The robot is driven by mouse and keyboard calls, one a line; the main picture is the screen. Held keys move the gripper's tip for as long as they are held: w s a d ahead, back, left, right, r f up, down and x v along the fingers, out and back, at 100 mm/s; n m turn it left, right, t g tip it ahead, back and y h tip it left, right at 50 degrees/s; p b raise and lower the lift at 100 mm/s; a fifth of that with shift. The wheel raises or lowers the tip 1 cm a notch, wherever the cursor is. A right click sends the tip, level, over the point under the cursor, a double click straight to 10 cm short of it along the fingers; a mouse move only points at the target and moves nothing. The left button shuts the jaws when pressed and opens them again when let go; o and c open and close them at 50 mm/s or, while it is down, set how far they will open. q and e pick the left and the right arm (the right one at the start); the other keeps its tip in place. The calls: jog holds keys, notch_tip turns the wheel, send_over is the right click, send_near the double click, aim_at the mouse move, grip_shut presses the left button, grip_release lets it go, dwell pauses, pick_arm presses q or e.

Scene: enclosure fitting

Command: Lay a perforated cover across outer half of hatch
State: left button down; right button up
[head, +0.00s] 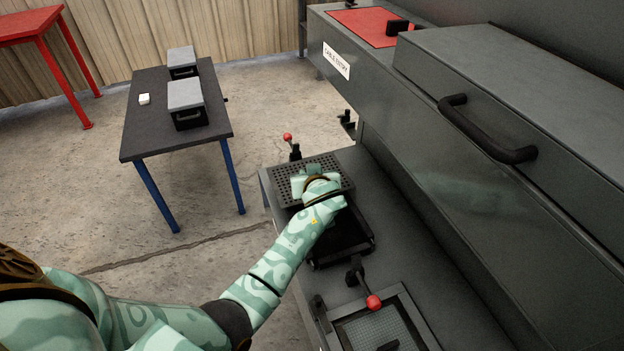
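A dark perforated cover (331,163) lies at the far end of the grey bench, over the far part of a dark framed opening, which looks like the hatch (345,243). The near part of the hatch shows dark and uncovered by the perforated plate. My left gripper (314,184) is directly over the cover, with my forearm reaching in from the lower left. Its hand hides the middle of the cover and the fingertips, so I cannot tell whether it grips the cover or whether the cover rests flat. My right gripper is out of view.
Red-knobbed clamps stand beyond the cover (289,139) and nearer me (373,302). A framed mesh panel (378,335) lies at the front. A tall grey cabinet (480,150) with a handle walls the right side. A low table (150,112) holds two lidded boxes.

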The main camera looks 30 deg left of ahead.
pick_arm(q)
jog(key=shift+r, duration=0.25)
jog(key=shift+f+b, duration=0.35)
jog(key=shift+f, duration=0.3)
jog(key=c, duration=1.2)
grip_release()
jog(key=shift+c, duration=0.2)
